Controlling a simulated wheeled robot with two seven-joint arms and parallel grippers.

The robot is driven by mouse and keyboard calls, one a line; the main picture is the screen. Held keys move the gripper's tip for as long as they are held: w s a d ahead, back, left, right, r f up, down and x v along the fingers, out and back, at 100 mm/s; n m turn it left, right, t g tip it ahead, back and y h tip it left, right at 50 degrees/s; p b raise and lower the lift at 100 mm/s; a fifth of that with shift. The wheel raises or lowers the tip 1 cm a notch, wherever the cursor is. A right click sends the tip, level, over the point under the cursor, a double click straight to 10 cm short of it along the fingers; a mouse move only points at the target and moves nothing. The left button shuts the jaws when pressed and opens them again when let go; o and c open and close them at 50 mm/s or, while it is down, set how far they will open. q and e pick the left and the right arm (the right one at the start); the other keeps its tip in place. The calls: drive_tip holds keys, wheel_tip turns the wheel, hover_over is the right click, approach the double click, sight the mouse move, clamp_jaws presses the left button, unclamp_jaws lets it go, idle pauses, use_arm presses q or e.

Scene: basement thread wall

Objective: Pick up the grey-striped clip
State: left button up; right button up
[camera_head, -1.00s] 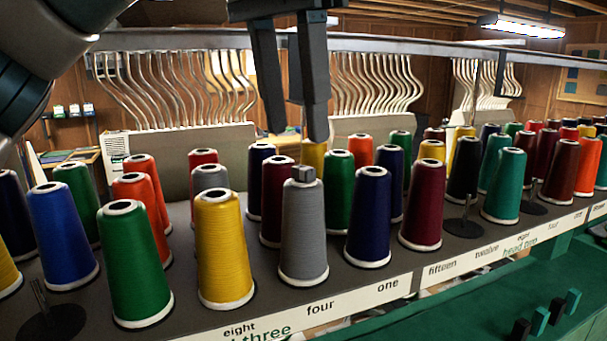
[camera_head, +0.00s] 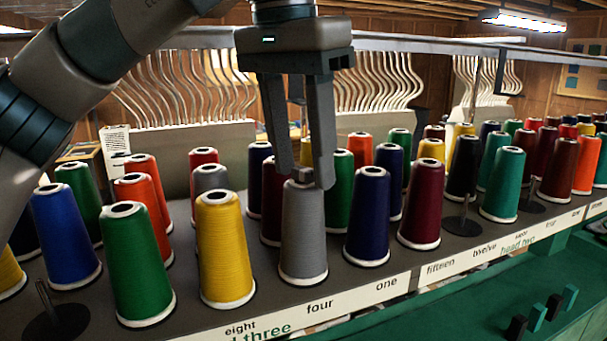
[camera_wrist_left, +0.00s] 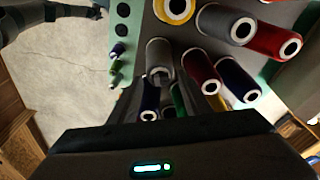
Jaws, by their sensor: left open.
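A small grey block (camera_head: 303,175), which looks like the clip, sits on top of the grey thread cone (camera_head: 304,235) in the front row. Its stripes cannot be made out. My left gripper (camera_head: 305,179) is open and points down from above. Its two fingertips are around the cone's top, one to each side of the block, the right one lower in the picture and overlapping the cone's upper edge. Whether they touch is unclear. In the left wrist view the grey cone (camera_wrist_left: 158,52) shows just past the fingers.
A yellow cone (camera_head: 224,250) stands left of the grey one and a navy cone (camera_head: 369,220) right of it. A maroon cone (camera_head: 272,205) is close behind. Several black and teal clips (camera_head: 537,315) stand on the green ledge at lower right. A metal rail runs behind.

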sight(310, 170)
use_arm(q)
clamp_jaws()
drive_tip(key=shift+w+r+b, duration=0.1)
drive_tip(key=shift+r+b, duration=0.2)
drive_tip(key=shift+r, duration=0.4)
drive_tip(key=r, duration=0.2)
drive_tip(key=d+r, duration=0.1)
drive_tip(key=shift+s+r, duration=0.1)
drive_tip(key=shift+s, duration=0.15)
drive_tip(key=s+d+r, duration=0.2)
drive_tip(key=d+r, duration=0.4)
drive_tip(key=d, duration=0.4)
drive_tip(key=shift+s+d+r, duration=0.15)
drive_tip(key=shift+s+r, duration=0.05)
drive_tip(key=shift+s, duration=0.2)
